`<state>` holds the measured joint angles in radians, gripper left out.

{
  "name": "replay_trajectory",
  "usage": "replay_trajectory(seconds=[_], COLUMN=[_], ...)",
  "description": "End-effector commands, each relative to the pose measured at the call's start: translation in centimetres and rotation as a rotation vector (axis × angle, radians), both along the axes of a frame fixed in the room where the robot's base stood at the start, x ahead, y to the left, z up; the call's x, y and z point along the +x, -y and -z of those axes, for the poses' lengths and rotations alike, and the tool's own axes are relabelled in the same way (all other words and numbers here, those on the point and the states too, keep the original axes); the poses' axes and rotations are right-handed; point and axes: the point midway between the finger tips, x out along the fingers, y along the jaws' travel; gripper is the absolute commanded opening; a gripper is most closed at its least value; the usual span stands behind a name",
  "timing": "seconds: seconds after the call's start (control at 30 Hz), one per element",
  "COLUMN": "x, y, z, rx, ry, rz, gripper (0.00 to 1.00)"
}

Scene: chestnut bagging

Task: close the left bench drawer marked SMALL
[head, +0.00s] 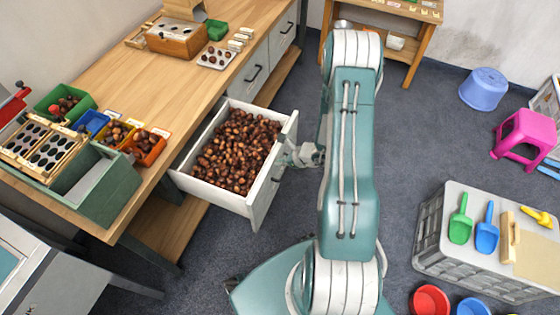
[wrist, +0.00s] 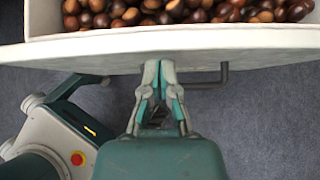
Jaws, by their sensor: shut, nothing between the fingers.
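The left bench drawer (head: 262,194) is pulled well out from the wooden bench and is full of brown chestnuts (head: 238,148). Its white front panel also shows in the wrist view (wrist: 262,48), with a dark bar handle (wrist: 208,82) below its top edge. My gripper (head: 290,157) is at the outer face of the drawer front. In the wrist view my gripper (wrist: 159,66) is shut, its fingertips at the panel just left of the handle; they appear to touch it. Nothing is between the fingers. The SMALL label is not visible.
Closed drawers with handles (head: 253,73) lie farther along the bench (head: 158,75). Small bins of chestnuts (head: 146,148) stand on the bench's near end. A grey crate (head: 428,235) with scoops stands at right. Floor between drawer and crate holds my arm.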

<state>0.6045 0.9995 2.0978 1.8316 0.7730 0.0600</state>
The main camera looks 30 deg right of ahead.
Motion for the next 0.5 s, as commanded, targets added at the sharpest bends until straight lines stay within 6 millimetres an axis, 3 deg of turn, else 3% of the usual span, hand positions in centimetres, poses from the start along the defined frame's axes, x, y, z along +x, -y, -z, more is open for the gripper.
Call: replay_trajectory(seconds=[0.5], x=[0.67], y=[-0.55], z=[-0.01], rx=[0.0], ry=[0.0], rz=[-0.001], gripper=[0.0])
